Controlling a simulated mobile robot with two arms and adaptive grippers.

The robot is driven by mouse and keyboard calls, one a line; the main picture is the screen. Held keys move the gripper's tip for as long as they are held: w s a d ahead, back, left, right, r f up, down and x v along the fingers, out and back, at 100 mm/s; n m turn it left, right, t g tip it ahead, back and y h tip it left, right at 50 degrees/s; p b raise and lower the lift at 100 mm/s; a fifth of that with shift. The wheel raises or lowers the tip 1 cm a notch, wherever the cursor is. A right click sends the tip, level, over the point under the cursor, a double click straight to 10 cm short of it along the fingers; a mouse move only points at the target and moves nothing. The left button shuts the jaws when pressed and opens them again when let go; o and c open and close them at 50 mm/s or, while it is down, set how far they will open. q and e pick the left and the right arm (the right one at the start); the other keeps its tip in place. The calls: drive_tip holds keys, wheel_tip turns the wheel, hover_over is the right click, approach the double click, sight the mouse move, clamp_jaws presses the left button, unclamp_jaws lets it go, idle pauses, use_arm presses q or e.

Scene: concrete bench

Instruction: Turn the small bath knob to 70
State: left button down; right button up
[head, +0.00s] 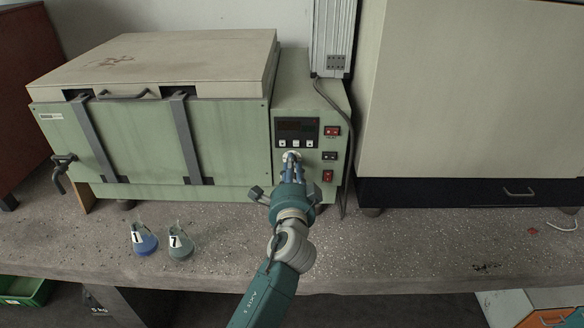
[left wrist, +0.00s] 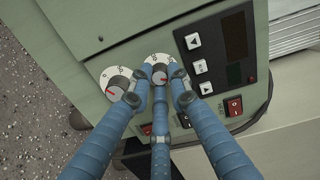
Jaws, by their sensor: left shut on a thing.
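The green bath (head: 225,130) stands on the bench with a control panel on its right. The gripped knob (left wrist: 160,73) is grey with a red mark and sits on a white dial, which also shows in the head view (head: 290,156). My left gripper (head: 292,166) has its three blue fingers closed around this knob; the fingertips show close up in the left wrist view (left wrist: 160,76). They hide part of the knob and scale, so I cannot read the setting. A second knob (left wrist: 118,84) with a red mark is beside it, partly behind a finger. My right gripper is not in view.
A dark display (head: 297,127), buttons and red switches (head: 328,176) are close to the gripped knob. A large beige cabinet (head: 460,90) stands at right. The front bench is mostly clear.

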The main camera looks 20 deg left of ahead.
use_arm(q)
drive_tip(key=c, duration=1.6)
unclamp_jaws()
drive_tip(key=v, duration=0.7)
drive_tip(key=shift+s, duration=0.3)
